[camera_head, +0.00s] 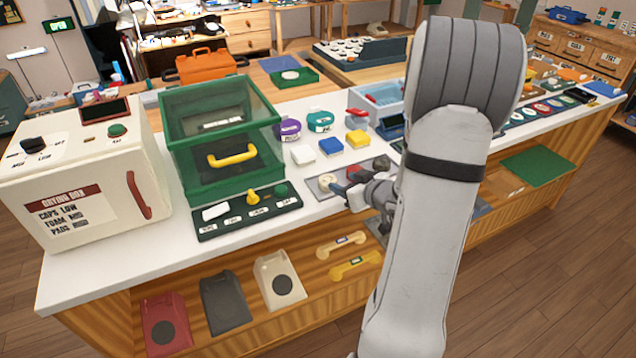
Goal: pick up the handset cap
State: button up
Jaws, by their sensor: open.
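A small round cream piece (327,182), which looks like a handset cap, lies on a grey mat (312,186) near the front of the white counter. My arm hides the counter to the right of the gripper.
A green clear-walled box (222,120) and a cream drying box (80,185) stand left on the counter (110,266). A control panel (248,211) lies left of the mat. White, blue and yellow blocks (331,146) sit behind. Phone shells (278,282) and handsets (341,244) lie on a lower shelf.

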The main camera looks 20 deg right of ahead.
aim_at(328, 179)
jog(key=shift+a+f+y, duration=0.1)
jog(key=shift+f+y, duration=0.3)
jog(key=shift+f, duration=0.05)
jog(key=x, duration=0.7)
jog(key=shift+w+a, duration=0.2)
jog(key=shift+r, duration=0.1)
jog(key=shift+c, duration=0.5)
jog(key=c, duration=0.5)
